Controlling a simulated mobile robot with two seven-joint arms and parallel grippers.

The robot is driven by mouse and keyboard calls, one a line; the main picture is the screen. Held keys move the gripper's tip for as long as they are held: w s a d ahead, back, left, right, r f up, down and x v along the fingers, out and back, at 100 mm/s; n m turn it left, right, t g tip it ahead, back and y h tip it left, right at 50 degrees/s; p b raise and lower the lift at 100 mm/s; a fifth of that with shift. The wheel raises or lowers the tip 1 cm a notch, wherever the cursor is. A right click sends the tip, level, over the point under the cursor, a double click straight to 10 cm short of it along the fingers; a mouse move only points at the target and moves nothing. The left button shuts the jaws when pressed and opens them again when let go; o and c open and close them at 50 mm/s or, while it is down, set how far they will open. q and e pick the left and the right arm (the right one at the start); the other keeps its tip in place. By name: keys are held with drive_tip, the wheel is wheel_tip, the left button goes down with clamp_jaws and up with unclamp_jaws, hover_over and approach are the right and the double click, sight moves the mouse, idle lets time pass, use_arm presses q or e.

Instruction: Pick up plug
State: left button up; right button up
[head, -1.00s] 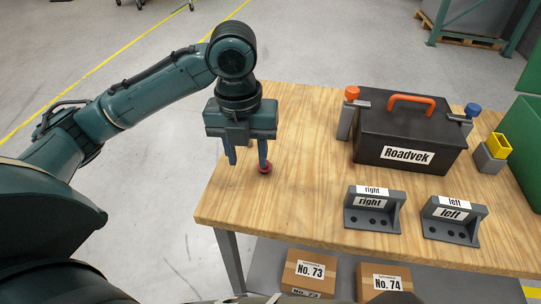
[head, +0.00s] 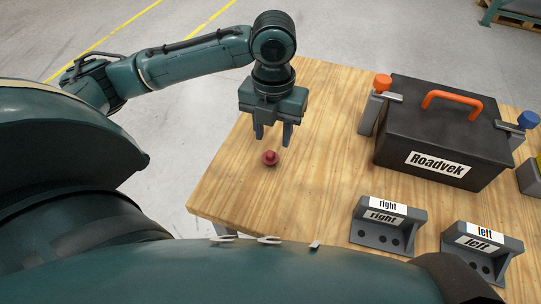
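A small dark red plug (head: 270,158) stands on the wooden table (head: 235,185) near its left edge. My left gripper (head: 273,141) hangs from above, fingers pointing down and spread apart, with nothing visible between them. Its fingertips appear just behind and above the plug in the head view, apart from it. My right gripper is not in view.
Brackets labelled right (head: 388,225) and left (head: 482,250) stand in front. The table around the plug is clear.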

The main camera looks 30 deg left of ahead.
use_arm(q)
drive_tip(key=f, duration=0.5)
drive_tip(key=shift+s+a+f, duration=0.15)
drive_tip(key=shift+a+f, duration=0.05)
drive_tip(key=shift+c, duration=0.6)
clamp_jaws()
